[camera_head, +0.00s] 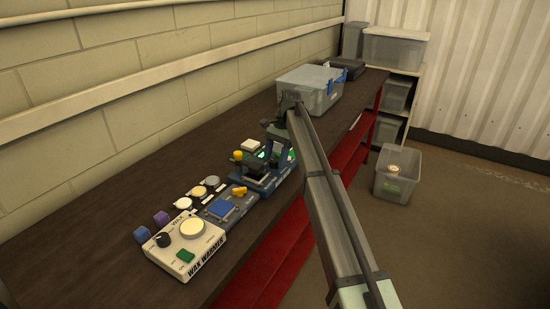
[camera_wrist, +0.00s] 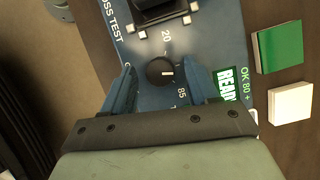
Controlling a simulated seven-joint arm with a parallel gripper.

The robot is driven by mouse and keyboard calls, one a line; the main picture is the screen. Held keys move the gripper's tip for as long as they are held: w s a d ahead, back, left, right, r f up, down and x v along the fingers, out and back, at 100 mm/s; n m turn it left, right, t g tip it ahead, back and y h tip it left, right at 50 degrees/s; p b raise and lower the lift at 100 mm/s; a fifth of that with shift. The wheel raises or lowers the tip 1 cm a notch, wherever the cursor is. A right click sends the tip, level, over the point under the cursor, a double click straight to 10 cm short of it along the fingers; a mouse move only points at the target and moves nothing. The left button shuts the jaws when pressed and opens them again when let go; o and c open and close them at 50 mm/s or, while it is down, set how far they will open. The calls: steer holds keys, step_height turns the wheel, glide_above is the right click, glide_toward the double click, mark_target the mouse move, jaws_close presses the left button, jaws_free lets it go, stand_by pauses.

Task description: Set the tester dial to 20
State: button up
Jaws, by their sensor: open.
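The tester (camera_wrist: 135,50) is a blue panel lettered "...OSS TEST". Its dial (camera_wrist: 160,71) is a round black knob with a white mark pointing right in the wrist view. That mark lies between the printed 20 (camera_wrist: 167,37) and 85 (camera_wrist: 182,93), at neither number. My gripper (camera_wrist: 159,68) is open, with one blue finger on each side of the dial. Gaps show between the fingers and the knob. In the head view the tester (camera_head: 251,184) is partly hidden beneath my gripper.
A green READ label (camera_wrist: 226,85) is beside the right finger. A green block (camera_wrist: 279,48) and a white block (camera_wrist: 291,102) lie right of the panel. The wax warmer (camera_head: 183,255) stands at the bench's near end, and a lidded grey box (camera_head: 305,88) stands beyond.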

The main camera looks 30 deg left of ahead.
steer(key=shift+w+r, duration=0.15)
steer(key=shift+r, duration=0.15)
steer(key=shift+w+r, duration=0.2)
steer(key=shift+w, duration=0.15)
steer(key=w, duration=0.3)
steer(key=w+d, duration=0.1)
steer(key=w, duration=0.7)
steer(key=shift+w+d, duration=0.15)
steer(key=shift+d, duration=0.1)
steer(key=shift+f, duration=0.1)
steer(key=shift+o, duration=0.2)
